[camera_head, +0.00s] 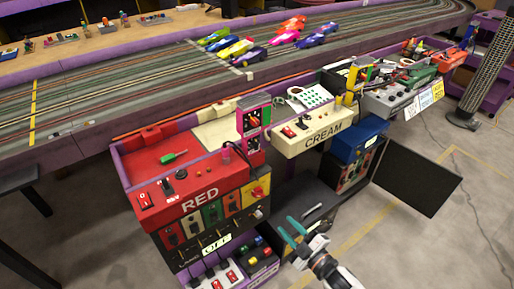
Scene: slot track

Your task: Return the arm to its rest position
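My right gripper (290,228) comes in from the bottom of the head view, right of the middle. Its two teal fingers are spread apart with nothing between them. It is in front of the dark box below the cream panel, to the right of the red station. My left gripper is not in view.
A red control station (205,180) stands at centre left, with a cream panel (318,131) to its right. The slot track (130,98) with several toy cars runs behind. A black panel (417,181) juts out at the right. Open floor (400,245) lies at the lower right.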

